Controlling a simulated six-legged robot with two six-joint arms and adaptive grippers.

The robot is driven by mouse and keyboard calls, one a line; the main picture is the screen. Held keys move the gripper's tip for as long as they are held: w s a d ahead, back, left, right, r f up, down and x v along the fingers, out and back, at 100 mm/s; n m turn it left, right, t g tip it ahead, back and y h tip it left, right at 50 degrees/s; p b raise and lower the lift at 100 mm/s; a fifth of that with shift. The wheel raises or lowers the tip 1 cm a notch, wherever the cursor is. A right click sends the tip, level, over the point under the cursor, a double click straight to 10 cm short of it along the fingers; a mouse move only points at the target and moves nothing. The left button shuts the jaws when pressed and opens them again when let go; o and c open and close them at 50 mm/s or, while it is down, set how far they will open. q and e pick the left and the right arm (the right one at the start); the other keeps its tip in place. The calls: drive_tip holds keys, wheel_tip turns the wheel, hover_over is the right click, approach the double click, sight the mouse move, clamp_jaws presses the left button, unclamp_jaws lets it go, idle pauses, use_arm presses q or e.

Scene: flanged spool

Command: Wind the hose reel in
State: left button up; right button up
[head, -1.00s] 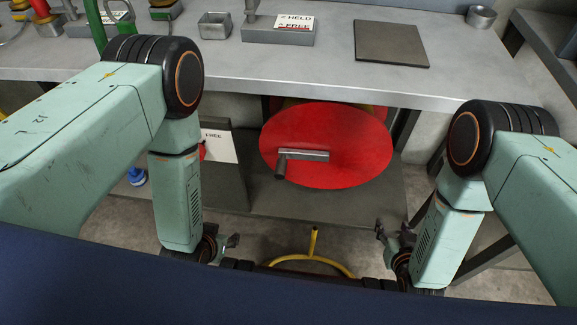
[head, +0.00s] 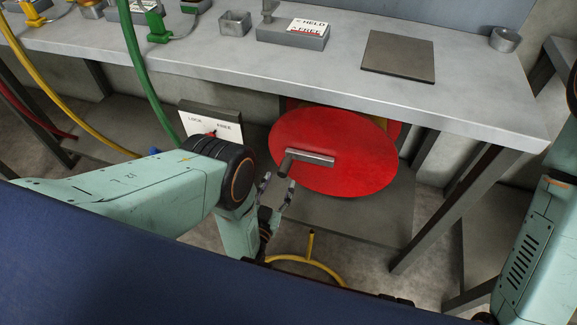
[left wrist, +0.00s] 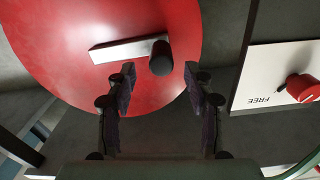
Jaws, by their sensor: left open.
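The hose reel (head: 345,178) is a red round flange under the bench, with a grey crank arm and a dark crank handle (head: 287,163) at the arm's left end. My left gripper (head: 276,190) is open, close to the handle and just below it in the head view. In the left wrist view the reel (left wrist: 95,75) fills the upper left. The dark handle (left wrist: 161,58) stands just beyond the open fingers (left wrist: 163,80), between their lines, with nothing held. A lock plate (head: 212,128) marked LOCK and FREE has a red knob (left wrist: 302,88). My right gripper is out of view.
The grey bench (head: 270,62) overhangs the reel and carries a HELD/FREE block (head: 293,33), a flat dark plate (head: 398,57) and a small cup. A yellow hose (head: 325,265) lies on the floor below. Green and yellow hoses hang at the left.

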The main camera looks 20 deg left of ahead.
sight(285, 165)
use_arm(q)
drive_tip(key=w+b, duration=0.2)
drive_tip(key=w, duration=0.4)
drive_tip(key=shift+w+f, duration=0.1)
drive_tip(key=shift+w, duration=0.5)
clamp_jaws()
